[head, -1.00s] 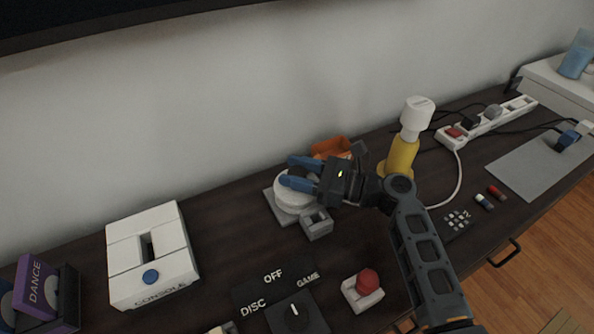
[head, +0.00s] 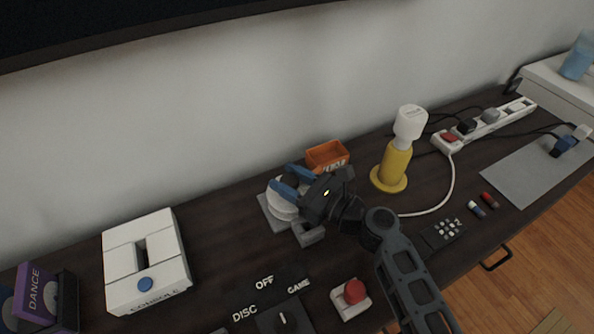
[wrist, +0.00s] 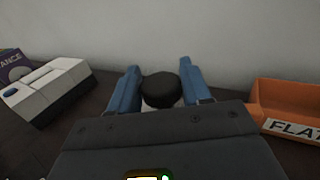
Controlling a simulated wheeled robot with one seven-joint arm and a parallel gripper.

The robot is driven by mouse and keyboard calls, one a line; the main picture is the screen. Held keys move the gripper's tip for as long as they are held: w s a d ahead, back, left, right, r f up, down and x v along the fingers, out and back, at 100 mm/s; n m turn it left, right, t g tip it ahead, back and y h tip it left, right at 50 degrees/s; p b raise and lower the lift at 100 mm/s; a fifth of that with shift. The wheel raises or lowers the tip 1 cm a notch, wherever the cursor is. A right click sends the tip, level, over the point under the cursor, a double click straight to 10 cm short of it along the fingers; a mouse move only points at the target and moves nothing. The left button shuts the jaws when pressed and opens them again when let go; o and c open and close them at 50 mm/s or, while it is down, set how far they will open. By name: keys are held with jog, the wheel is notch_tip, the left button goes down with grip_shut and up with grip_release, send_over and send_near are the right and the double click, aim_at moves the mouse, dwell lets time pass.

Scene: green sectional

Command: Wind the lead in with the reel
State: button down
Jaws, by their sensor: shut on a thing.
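The reel (head: 284,210) is a white round drum on a grey base, near the wall. My gripper (head: 288,181) is over it, with its blue fingers shut on a dark round knob (wrist: 161,88), seen between them in the wrist view. The fingers and wrist hide part of the drum. A white lead (head: 451,185) runs from the power strip (head: 490,122) down and left along the table, then passes behind my arm. Whether it meets the reel is hidden.
An orange bin (head: 327,157) stands behind my gripper, and a yellow stand with a white top (head: 394,165) to its right. A white console (head: 146,262), a dial box (head: 287,318) and a red button (head: 354,291) are in front. Dark table between console and reel is clear.

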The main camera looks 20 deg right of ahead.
jog(key=shift+m+t+h, duration=0.5)
jog(key=shift+m+h, duration=0.1)
jog(key=shift+h, duration=0.3)
jog(key=c, duration=0.6)
grip_release()
jog(key=shift+b+v, duration=0.3)
jog(key=shift+v, duration=3.6)
